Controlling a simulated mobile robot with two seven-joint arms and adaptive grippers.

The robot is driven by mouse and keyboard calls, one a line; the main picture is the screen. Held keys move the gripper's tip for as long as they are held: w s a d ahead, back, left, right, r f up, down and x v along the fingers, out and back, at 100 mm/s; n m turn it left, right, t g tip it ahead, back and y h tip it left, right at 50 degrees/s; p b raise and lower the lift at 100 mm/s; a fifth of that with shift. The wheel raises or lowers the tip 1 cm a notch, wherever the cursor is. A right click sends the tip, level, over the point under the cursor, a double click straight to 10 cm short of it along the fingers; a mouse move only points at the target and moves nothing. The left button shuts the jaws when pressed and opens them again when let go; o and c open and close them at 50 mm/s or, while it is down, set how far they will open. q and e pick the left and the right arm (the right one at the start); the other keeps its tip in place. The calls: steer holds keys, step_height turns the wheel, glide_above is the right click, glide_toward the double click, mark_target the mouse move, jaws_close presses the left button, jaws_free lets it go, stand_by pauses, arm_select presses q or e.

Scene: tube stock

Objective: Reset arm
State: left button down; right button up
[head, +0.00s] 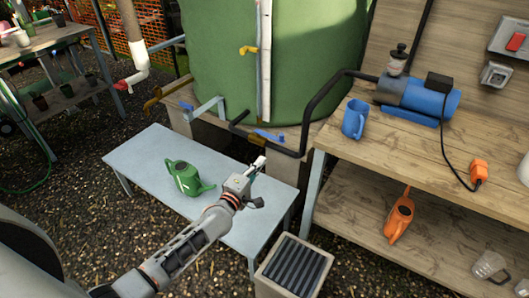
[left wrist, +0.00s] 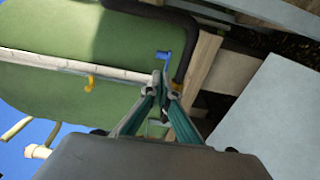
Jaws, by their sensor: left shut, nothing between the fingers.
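My left gripper (head: 258,163) is shut and empty in the head view. It is above the right part of the low grey table, in front of the green tank's support. In the left wrist view its fingertips (left wrist: 165,92) come together with nothing between them, and the tank and a blue-handled valve (left wrist: 164,56) show beyond. My left arm reaches in from the lower left of the head view. My right gripper is in neither view.
The large green tank (head: 215,50) stands behind. At right, a wooden bench holds a blue mug (head: 355,119) and blue pump (head: 420,97); an orange can (head: 399,217) is on its lower shelf. A slatted box (head: 262,270) stands in front.

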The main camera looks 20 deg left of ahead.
arm_select(q)
steer(key=s+d+f+m+g+h, duration=0.1)
steer(key=s+d+f+m+g, duration=0.15)
steer(key=s+f+m, duration=0.4)
steer(key=s+d+f+m+g+h, duration=0.1)
steer(key=s+d+f+m, duration=0.2)
steer(key=s, duration=0.6)
steer(key=s+a+f+m+g+y+p, duration=0.1)
steer(key=s+f+m+g+y, duration=0.1)
steer(key=s+m, duration=0.9)
steer(key=s+f+g, duration=0.1)
steer(key=s, duration=0.7)
steer(key=shift+f+g, duration=0.2)
steer(key=shift+g, duration=0.15)
